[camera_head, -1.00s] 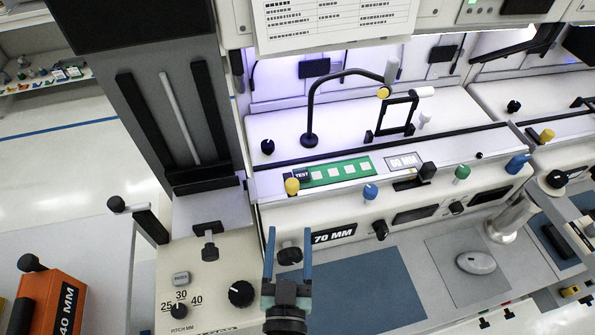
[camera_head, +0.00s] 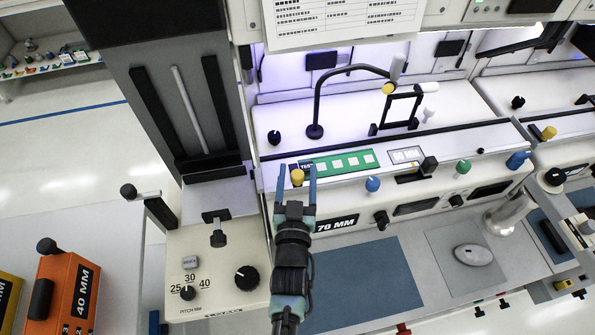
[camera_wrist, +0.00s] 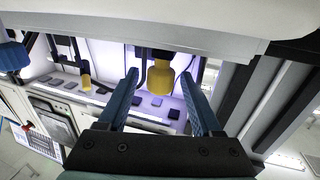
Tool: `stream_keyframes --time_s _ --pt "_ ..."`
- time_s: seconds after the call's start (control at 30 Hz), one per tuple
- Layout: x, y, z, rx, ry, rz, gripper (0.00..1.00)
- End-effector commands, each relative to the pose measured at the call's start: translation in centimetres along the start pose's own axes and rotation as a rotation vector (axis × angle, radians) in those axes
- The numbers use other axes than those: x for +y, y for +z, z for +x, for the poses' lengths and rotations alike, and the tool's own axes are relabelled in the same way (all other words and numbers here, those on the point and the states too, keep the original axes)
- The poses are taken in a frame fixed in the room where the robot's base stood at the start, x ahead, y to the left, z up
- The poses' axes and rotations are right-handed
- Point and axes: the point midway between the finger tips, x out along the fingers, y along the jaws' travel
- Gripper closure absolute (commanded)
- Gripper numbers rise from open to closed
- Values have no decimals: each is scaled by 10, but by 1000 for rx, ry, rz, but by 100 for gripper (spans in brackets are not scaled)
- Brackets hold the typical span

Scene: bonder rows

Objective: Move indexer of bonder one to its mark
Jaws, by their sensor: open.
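The bonder (camera_head: 445,205) in the middle has a front rail with a yellow knob (camera_head: 297,177), a blue knob (camera_head: 373,184), a green knob and a black-knobbed slider (camera_head: 428,165).
A pitch panel (camera_head: 215,270) with dials 25, 30, 40 is at the left. An orange 40 MM block (camera_head: 62,295) stands on a white surface. A black curved lamp arm (camera_head: 318,95) rises behind the rail. A blue mat (camera_head: 365,285) and a mouse (camera_head: 472,255) lie in front.

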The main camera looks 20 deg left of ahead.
Motion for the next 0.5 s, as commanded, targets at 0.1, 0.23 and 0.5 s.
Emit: stream_keyframes --time_s 0.1,0.23,0.5 --pt "0 -1 2 1 0 0 34" --pt "0 0 2 1 0 0 34" --pt "0 0 2 0 0 0 70"
